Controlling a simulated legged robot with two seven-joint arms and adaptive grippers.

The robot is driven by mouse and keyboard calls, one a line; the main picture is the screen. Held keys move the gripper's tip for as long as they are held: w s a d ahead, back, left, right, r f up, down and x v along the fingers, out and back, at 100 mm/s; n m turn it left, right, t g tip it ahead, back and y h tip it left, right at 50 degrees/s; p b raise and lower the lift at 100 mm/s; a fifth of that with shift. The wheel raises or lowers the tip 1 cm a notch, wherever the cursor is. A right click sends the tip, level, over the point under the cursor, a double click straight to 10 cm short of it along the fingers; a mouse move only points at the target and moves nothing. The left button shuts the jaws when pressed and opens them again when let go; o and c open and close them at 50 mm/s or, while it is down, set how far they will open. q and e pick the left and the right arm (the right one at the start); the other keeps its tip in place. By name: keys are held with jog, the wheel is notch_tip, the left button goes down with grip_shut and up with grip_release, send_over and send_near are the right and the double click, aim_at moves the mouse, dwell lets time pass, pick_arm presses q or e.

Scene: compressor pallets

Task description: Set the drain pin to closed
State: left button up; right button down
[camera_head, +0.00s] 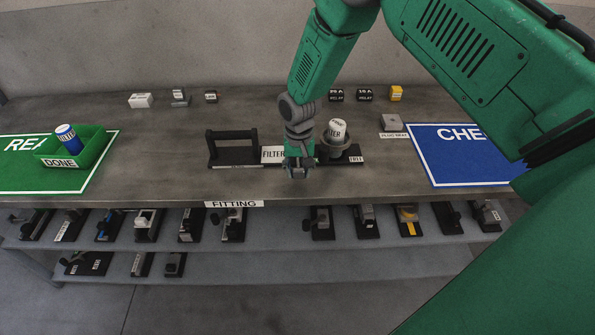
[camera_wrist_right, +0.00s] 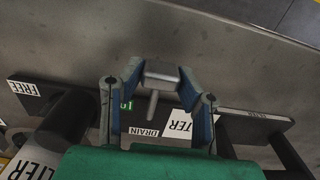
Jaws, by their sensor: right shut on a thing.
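My right gripper (camera_head: 298,172) is at the front edge of the black filter fixture (camera_head: 236,165), in the middle of the bench. In the right wrist view the fingertips of this gripper (camera_wrist_right: 160,78) are shut on the grey block-shaped head of the drain pin (camera_wrist_right: 163,70). A thin grey stem hangs from the head toward the fixture. A DRAIN label (camera_wrist_right: 145,132) and a partly hidden green label (camera_wrist_right: 127,104) lie beside it. In the head view the gripper hides the pin. How far the pin sits in cannot be told. My left gripper is not in view.
A white filter (camera_head: 337,129) stands in a grey cup on the fixture's right. A green DONE bin (camera_head: 92,152) holds a blue filter. A blue mat (camera_head: 460,165) lies right. Small blocks stand along the back; lower shelves hold several fixtures. Bench left of the fixture is clear.

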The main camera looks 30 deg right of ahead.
aim_at(298, 169)
jog(key=shift+w+a+r, duration=0.1)
jog(key=shift+a, duration=0.05)
dwell(0.3)
jog(key=c, duration=1.2)
grip_release()
jog(key=shift+o, duration=0.2)
jog(key=shift+r, duration=0.4)
notch_tip(298, 169, up, 11)
